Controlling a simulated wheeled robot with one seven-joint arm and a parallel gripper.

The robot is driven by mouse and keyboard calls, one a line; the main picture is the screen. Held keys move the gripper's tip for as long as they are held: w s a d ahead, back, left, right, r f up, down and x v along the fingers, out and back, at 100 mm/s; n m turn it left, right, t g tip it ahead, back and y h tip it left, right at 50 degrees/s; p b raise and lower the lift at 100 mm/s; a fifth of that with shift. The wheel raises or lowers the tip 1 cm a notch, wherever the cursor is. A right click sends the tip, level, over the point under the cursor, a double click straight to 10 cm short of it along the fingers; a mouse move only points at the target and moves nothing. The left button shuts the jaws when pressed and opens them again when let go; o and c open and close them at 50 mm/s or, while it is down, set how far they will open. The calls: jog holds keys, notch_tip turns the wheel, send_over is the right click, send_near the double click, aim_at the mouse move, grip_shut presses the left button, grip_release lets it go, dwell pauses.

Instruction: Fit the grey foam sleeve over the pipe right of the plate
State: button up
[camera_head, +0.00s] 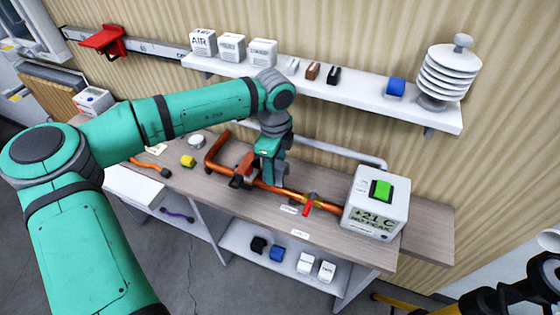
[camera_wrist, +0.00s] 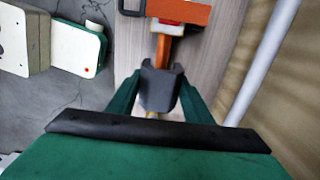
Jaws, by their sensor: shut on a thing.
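The copper-orange pipe (camera_head: 262,184) runs along the bench from a bent end at the left toward the white display box. My gripper (camera_head: 272,178) is down at the pipe, just right of an orange and dark block (camera_head: 243,168) that may be the plate. In the wrist view my gripper (camera_wrist: 158,100) is shut on the dark grey foam sleeve (camera_wrist: 158,86). The orange pipe (camera_wrist: 162,48) meets the sleeve's far end, below the orange block (camera_wrist: 183,13). I cannot tell whether the sleeve wraps the pipe or only rests against it; its underside is hidden.
A red-handled valve (camera_head: 309,206) and the display box (camera_head: 376,212) stand to the right. A white pipe (camera_head: 340,154) runs along the wall behind. A yellow block (camera_head: 188,161) lies at the left. The shelf (camera_head: 370,97) overhangs the bench.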

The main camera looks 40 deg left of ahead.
jog(key=shift+w+d+f, duration=0.1)
jog(key=shift+f, duration=1.85)
jog(key=shift+w+f, duration=0.1)
jog(key=shift+f, duration=1.85)
jog(key=shift+s, duration=0.2)
jog(key=shift+w, duration=0.2)
jog(key=shift+s+a, duration=0.15)
jog(key=shift+a, duration=0.05)
jog(key=shift+f, duration=0.7)
